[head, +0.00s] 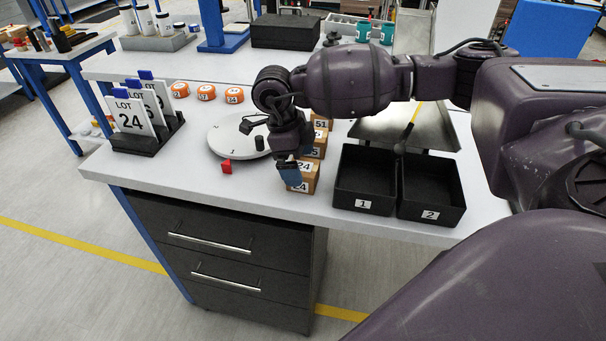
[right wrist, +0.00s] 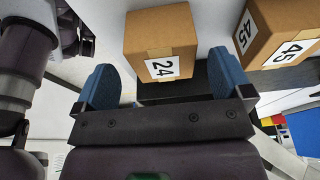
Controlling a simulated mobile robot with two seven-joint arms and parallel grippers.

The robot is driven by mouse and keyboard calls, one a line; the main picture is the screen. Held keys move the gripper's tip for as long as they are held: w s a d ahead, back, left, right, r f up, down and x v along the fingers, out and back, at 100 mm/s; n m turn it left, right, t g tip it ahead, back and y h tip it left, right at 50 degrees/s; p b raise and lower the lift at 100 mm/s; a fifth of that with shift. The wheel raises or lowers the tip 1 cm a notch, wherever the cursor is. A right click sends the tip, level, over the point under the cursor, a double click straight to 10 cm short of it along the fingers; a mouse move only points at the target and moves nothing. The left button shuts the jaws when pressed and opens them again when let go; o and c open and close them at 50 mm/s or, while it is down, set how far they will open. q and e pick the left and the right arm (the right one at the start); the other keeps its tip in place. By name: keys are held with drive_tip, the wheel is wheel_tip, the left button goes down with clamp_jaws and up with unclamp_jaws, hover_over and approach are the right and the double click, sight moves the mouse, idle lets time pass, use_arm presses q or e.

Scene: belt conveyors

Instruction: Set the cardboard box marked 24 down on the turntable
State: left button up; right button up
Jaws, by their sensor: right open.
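The cardboard box marked 24 (head: 307,183) stands at the front end of a row of boxes, near the table's front edge. My right gripper (head: 289,172) is over this box, its blue fingers partly hiding it. In the right wrist view the box (right wrist: 160,38) sits beyond and between the two open fingers (right wrist: 160,85); I see no finger closed on it. The turntable (head: 222,142) is a white disc left of the gripper, partly hidden by the gripper. No box shows on its visible part. My left gripper is not in view.
A box marked 45 (right wrist: 285,35) stands beside the 24 box, and a box marked 51 (head: 321,124) is farther back. Black bins 1 (head: 364,204) and 2 (head: 430,214) stand to the right. A lot-card rack (head: 145,140) stands left.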

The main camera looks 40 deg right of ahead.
sight(302, 166)
drive_tip(key=x, duration=0.4)
drive_tip(key=shift+s+d+f, duration=0.1)
drive_tip(key=shift+d+f, duration=0.1)
drive_tip(key=shift+d, duration=0.05)
drive_tip(key=shift+r, duration=0.1)
drive_tip(key=c, duration=1.1)
